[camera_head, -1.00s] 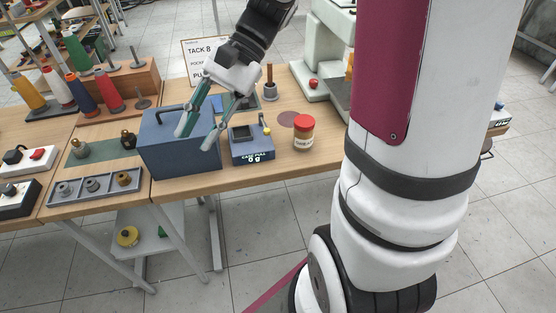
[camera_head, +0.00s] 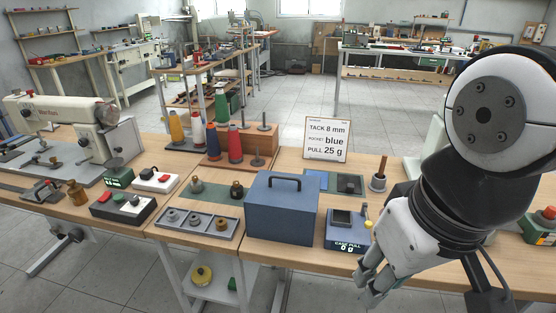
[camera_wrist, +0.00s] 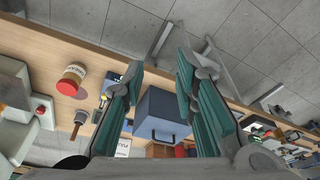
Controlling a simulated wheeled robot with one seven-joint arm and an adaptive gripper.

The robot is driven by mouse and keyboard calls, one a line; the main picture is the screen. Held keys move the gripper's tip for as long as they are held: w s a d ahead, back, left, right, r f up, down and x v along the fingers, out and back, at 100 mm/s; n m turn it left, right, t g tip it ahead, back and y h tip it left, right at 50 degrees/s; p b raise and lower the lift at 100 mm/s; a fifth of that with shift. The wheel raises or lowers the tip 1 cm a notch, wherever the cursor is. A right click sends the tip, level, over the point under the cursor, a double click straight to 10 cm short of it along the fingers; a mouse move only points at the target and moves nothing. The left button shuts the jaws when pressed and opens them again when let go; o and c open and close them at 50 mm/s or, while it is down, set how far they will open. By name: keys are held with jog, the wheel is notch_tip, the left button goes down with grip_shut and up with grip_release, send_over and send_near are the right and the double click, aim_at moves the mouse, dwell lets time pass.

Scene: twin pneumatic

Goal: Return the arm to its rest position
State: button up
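My gripper (camera_head: 368,288) hangs low at the right in the head view, in front of the table's front edge, with the folded arm (camera_head: 450,190) above it. In the wrist view my gripper (camera_wrist: 160,68) shows two green-padded fingers spread apart with nothing held between them. Beyond the fingers, the wrist view shows the blue box (camera_wrist: 162,112) and the table edge at a distance. Nothing touches the fingertips.
The blue lidded box (camera_head: 282,215) and the case pull gauge (camera_head: 347,230) stand on the table left of my gripper. A sign (camera_head: 327,139) stands behind. The red-capped jar (camera_wrist: 73,77) shows in the wrist view. Floor is free before the table.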

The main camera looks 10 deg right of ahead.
notch_tip(320, 180, up, 9)
jog(key=t+p, duration=0.1)
jog(key=p, duration=0.6)
jog(key=shift+f+t, duration=0.15)
jog(key=shift+t, duration=0.15)
dwell(0.3)
